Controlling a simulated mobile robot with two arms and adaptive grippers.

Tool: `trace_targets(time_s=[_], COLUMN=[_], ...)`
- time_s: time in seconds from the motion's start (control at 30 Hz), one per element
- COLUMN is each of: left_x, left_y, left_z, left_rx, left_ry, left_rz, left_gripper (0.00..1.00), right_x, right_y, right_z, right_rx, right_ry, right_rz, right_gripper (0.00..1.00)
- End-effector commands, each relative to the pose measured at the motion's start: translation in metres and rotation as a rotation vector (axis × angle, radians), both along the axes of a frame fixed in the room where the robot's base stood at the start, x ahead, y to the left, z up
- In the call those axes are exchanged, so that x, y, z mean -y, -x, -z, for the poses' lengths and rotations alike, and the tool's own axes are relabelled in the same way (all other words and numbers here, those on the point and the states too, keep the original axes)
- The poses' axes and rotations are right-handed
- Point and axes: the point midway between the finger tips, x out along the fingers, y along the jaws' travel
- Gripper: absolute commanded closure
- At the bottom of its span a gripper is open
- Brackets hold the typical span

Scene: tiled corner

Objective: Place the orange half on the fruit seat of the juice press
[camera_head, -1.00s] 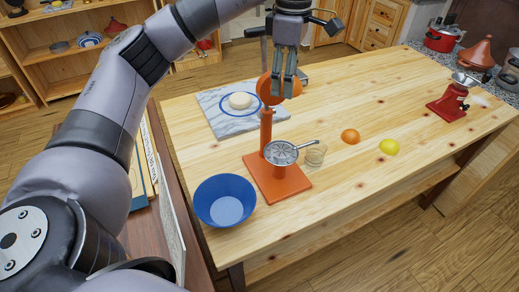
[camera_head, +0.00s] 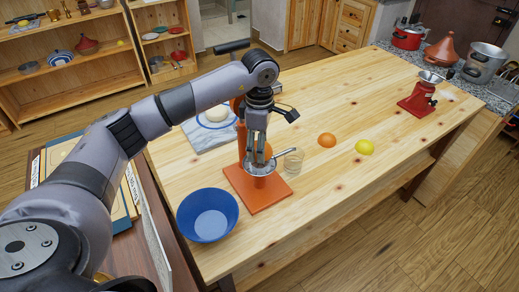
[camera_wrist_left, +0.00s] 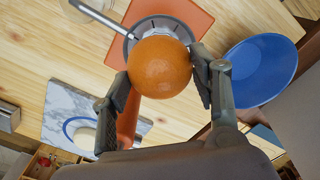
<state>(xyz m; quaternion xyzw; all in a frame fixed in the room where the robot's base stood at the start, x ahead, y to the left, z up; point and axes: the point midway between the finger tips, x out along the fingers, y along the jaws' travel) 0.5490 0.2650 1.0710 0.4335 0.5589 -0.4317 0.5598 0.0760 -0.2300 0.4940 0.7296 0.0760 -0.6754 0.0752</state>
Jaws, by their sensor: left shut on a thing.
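My left gripper (camera_head: 256,157) points down just above the juice press (camera_head: 268,192), which has an orange base and column. In the left wrist view, my left gripper (camera_wrist_left: 159,84) is shut on the orange half (camera_wrist_left: 160,67), with its rounded side facing the camera. The orange half overlaps the grey metal fruit seat (camera_wrist_left: 145,26), hiding much of it. I cannot tell whether they touch. In the head view the fingers stand over the fruit seat (camera_head: 262,170), and the held orange half is not clearly visible. My right gripper is not in view.
A blue bowl (camera_head: 207,215) stands front left of the press and a glass (camera_head: 293,160) close on its right. Another orange fruit (camera_head: 327,140) and a yellow one (camera_head: 365,147) lie farther right. A marble board (camera_head: 203,138) lies behind. The right tabletop is largely clear.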

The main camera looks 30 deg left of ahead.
Motion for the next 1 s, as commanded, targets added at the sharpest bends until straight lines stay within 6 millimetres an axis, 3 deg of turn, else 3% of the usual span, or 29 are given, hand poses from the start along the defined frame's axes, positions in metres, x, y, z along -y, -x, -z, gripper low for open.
trace_targets(time_s=[0.2,0.6,0.63,0.9,1.0], left_x=[0.000,0.000,0.000,0.000,0.000], left_y=[0.001,0.000,0.000,0.000,0.000], left_z=[0.028,0.036,0.035,0.034,0.034], left_rx=[-0.003,-0.001,-0.001,-0.002,-0.002], left_ry=[0.001,0.000,0.000,0.001,0.001], left_rz=[0.001,0.001,0.001,0.000,0.000], left_gripper=[0.73,0.73,0.43,0.25,0.24], right_x=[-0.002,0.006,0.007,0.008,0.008], right_y=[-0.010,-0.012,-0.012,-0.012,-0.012], right_z=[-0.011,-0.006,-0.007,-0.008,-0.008], right_rx=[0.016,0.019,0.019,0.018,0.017], right_ry=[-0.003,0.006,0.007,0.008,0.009], right_rz=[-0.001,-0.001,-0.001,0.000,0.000], right_gripper=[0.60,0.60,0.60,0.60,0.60])
